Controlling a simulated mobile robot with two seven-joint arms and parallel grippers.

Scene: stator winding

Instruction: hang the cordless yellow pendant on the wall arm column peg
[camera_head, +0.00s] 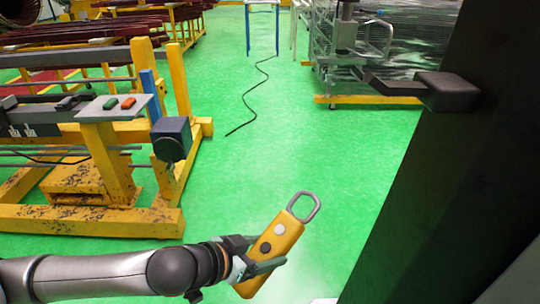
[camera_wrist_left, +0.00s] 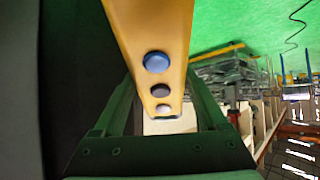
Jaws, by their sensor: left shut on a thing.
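The yellow pendant (camera_head: 272,245) has a grey loop at its top and a white and a dark button on its face. My left gripper (camera_head: 262,266) is shut on its lower half and holds it tilted, loop up and to the right, above the green floor. The loop is apart from the peg, lower and to the left. My right gripper is not in view.
A yellow machine frame (camera_head: 90,219) with a grey panel (camera_head: 115,107) stands at the left. A black cable (camera_head: 262,85) lies on the floor. A wrapped pallet load (camera_head: 420,40) stands at the back right.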

